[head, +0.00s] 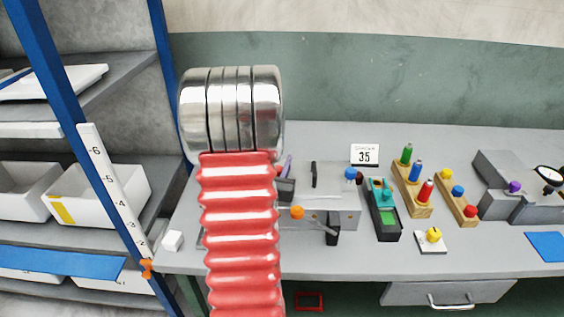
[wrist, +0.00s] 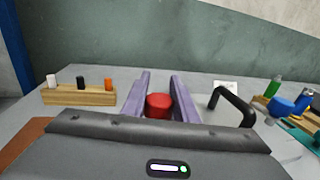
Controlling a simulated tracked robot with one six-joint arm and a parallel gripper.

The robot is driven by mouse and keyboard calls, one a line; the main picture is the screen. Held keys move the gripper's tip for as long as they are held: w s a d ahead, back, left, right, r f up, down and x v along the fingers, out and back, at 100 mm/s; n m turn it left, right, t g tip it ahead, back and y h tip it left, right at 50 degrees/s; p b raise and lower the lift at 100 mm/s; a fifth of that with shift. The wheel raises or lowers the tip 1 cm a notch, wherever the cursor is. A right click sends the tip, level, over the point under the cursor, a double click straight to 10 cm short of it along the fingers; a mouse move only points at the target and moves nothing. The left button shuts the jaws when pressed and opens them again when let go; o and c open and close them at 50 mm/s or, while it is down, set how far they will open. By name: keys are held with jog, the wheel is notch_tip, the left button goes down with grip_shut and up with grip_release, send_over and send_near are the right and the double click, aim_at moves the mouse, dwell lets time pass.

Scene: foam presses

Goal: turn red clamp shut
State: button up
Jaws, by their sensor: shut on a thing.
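The red clamp (wrist: 159,102) shows in the wrist view as a round red knob low in the middle. My gripper (wrist: 161,76) has its two purple fingers on either side of the knob and is shut on it. The knob's lower part and its base are hidden behind the dark front edge of my gripper body. In the head view my own arm covers the red clamp, and only a bit of a purple finger shows beside the arm.
A black handle (wrist: 232,104) stands close right of my fingers. A blue knob (head: 350,173) and an orange knob (head: 297,212) are on the grey press (head: 322,202). A wooden block with pegs (wrist: 80,95) is at the left. Coloured-peg racks (head: 412,190) stand farther right.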

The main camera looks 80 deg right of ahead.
jog(key=shift+w, duration=0.1)
dwell(0.3)
jog(key=o, duration=1.1)
jog(key=shift+c, duration=0.2)
jog(key=shift+r, duration=0.1)
notch_tip(320, 180, up, 10)
dwell(0.3)
